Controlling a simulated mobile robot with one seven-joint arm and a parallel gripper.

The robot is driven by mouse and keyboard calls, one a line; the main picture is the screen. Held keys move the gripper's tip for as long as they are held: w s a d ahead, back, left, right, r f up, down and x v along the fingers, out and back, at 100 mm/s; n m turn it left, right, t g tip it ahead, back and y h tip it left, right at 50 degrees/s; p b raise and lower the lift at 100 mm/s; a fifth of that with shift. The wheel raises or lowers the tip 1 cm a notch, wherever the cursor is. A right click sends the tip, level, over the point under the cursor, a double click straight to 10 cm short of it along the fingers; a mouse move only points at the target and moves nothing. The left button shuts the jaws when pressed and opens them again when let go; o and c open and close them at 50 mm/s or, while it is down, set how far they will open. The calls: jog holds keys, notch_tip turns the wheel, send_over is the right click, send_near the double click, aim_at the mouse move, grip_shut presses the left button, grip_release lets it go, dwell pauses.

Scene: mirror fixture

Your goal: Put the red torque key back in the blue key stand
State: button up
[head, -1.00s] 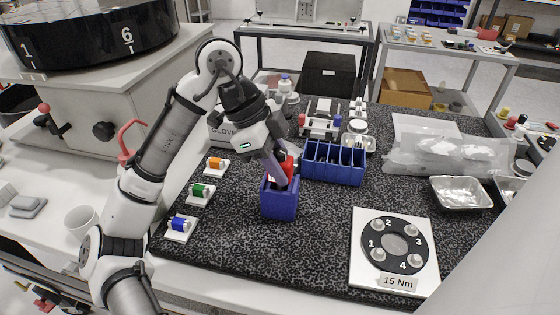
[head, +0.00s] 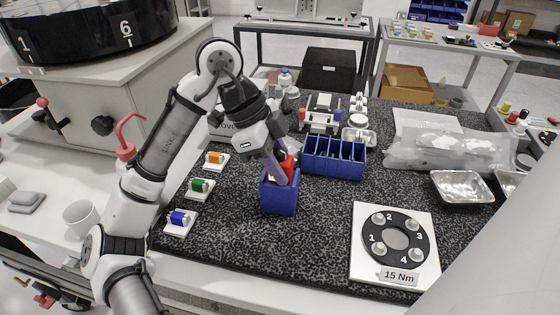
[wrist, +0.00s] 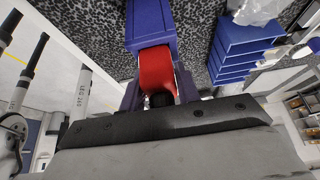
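The blue key stand (head: 279,197) stands upright on the speckled mat, left of the blue divided bin. The red torque key (head: 288,164) shows at the top of the stand, its lower part hidden by the stand's wall. In the wrist view, the red key (wrist: 156,70) lies between my two fingers, in line with the blue stand (wrist: 150,25). My gripper (head: 277,177) points down at the stand's top, and its fingers (wrist: 158,95) flank the key closely and appear shut on it. How deep the key sits cannot be seen.
A blue divided bin (head: 333,158) stands just right of the stand. A white 15 Nm plate (head: 394,246) with a black ring lies front right. Small holders with orange, green and blue pieces (head: 181,220) line the left. The mat in front of the stand is clear.

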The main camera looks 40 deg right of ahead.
jog(key=o, duration=0.5)
jog(key=v, duration=1.3)
jog(key=shift+w+a+r, duration=0.1)
jog(key=shift+r, duration=0.3)
